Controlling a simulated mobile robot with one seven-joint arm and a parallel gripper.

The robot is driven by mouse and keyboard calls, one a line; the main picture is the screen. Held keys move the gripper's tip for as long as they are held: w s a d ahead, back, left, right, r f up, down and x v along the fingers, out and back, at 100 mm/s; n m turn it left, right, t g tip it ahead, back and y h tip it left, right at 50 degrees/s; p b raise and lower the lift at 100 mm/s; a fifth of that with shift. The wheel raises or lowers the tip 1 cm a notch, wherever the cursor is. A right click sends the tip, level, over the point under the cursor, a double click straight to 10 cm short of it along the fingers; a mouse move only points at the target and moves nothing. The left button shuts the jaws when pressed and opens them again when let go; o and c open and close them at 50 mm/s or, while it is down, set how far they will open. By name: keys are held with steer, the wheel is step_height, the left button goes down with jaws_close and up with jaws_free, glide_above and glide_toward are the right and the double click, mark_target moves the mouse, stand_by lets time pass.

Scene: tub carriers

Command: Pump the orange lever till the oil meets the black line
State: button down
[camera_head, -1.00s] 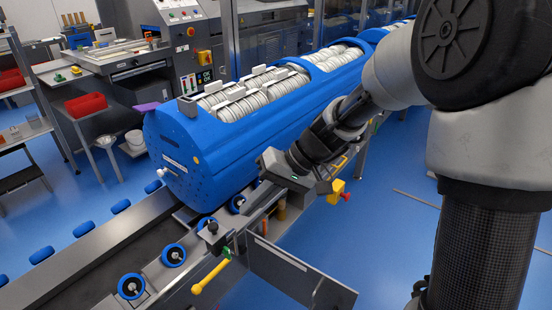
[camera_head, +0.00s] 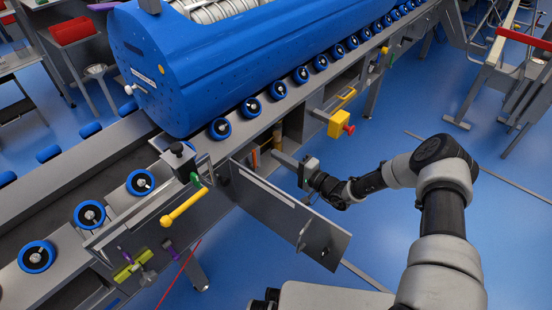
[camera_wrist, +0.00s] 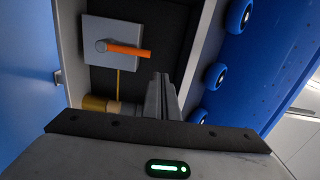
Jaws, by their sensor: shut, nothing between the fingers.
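The orange lever (camera_wrist: 128,50) shows in the wrist view, pointing right from a round pivot on a pale grey plate inside a dark compartment. An amber cylinder (camera_wrist: 95,103) lies below it, with a thin yellow line between; I cannot make out an oil level or a black line. My gripper (camera_wrist: 160,82) is shut and empty, its fingers right of and below the lever's tip, apart from it in the picture.
An open grey door panel (camera_head: 285,210) stands just below and left of my gripper. A yellow box with a red button (camera_head: 341,124) is to its right. A yellow handle (camera_head: 186,204) sticks out at left. A blue tub (camera_head: 200,75) rests on blue rollers above.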

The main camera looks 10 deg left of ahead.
mark_target(254, 160)
steer(key=f, duration=0.1)
steer(key=w+d+f+m+t, duration=0.1)
steer(key=f, duration=0.1)
steer(key=d+f+m+t+h, duration=0.1)
steer(key=f, duration=0.1)
steer(key=shift+w+d, duration=0.25)
steer(key=shift+b, duration=0.3)
steer(key=b+x, duration=0.4)
steer(key=x, duration=0.6)
steer(key=s, duration=0.2)
steer(key=s+a, duration=0.1)
steer(key=shift+s+a, duration=0.2)
steer(key=shift+s, duration=0.2)
steer(key=shift+s+r+p, duration=0.1)
steer(key=shift+r+p, duration=0.05)
steer(key=shift+p, duration=0.3)
steer(key=shift+s+n, duration=0.1)
steer(key=shift+n, duration=0.2)
